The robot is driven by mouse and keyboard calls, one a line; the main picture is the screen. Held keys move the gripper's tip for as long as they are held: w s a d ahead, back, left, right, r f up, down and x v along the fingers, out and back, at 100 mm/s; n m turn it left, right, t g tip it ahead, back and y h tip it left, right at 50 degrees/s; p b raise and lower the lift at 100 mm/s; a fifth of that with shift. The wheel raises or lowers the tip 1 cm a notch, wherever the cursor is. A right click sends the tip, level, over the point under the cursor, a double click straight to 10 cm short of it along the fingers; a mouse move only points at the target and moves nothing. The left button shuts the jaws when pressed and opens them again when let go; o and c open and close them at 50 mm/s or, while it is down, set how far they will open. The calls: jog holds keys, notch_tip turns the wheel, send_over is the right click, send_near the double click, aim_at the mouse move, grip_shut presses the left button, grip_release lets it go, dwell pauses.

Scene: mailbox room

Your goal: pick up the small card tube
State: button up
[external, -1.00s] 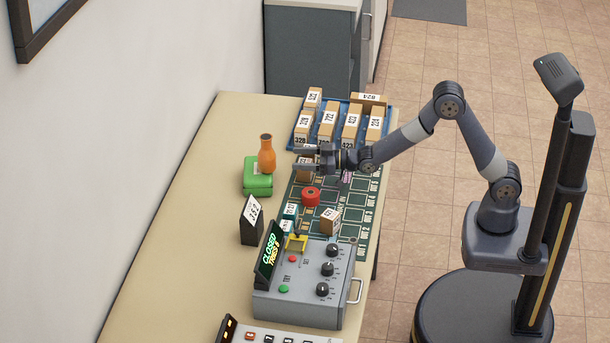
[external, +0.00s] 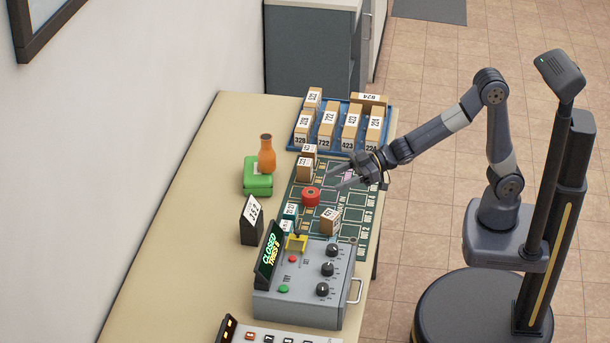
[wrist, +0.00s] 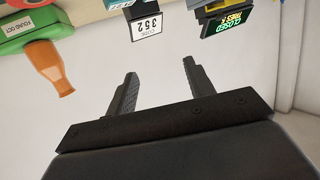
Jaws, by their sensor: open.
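I cannot make out a card tube for certain in either view. A small pink-purple patch (external: 347,175) shows on the dark green marked mat (external: 362,210) by my fingers; its shape is too small to tell. My gripper (external: 335,177) is open and empty in the external view, tilted over the right part of the mat, its fingers pointing left. In the wrist view my two fingers (wrist: 158,72) stand apart with only pale wall between them.
Small numbered boxes (external: 304,170) stand left of my gripper; another (external: 329,221) lies nearer. A blue tray (external: 338,146) holds several boxes behind. A number sign (external: 251,219) and grey control box (external: 303,287) stand in front.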

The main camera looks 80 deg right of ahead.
jog(key=s+a+f+n+g+y, duration=0.1)
jog(key=s+a+n+g, duration=0.15)
jog(key=s, duration=0.45)
jog(key=s+a+n+g+y, duration=0.1)
jog(key=s+a, duration=0.2)
jog(key=s, duration=0.4)
send_near(353, 244)
jog(key=shift+m+h, duration=0.25)
jog(key=shift+h, duration=0.05)
jog(key=w+a+f, duration=0.2)
jog(key=f, duration=0.1)
jog(key=shift+w+a+f+p, duration=0.1)
jog(key=shift+w+a+p, duration=0.1)
jog(key=shift+w+p, duration=0.15)
jog(key=shift+p+x, duration=0.3)
jog(key=shift+x, duration=2.3)
jog(key=shift+w+d, duration=0.15)
jog(key=shift+w, duration=0.05)
jog(key=shift+c, duration=0.4)
jog(key=c, duration=1)
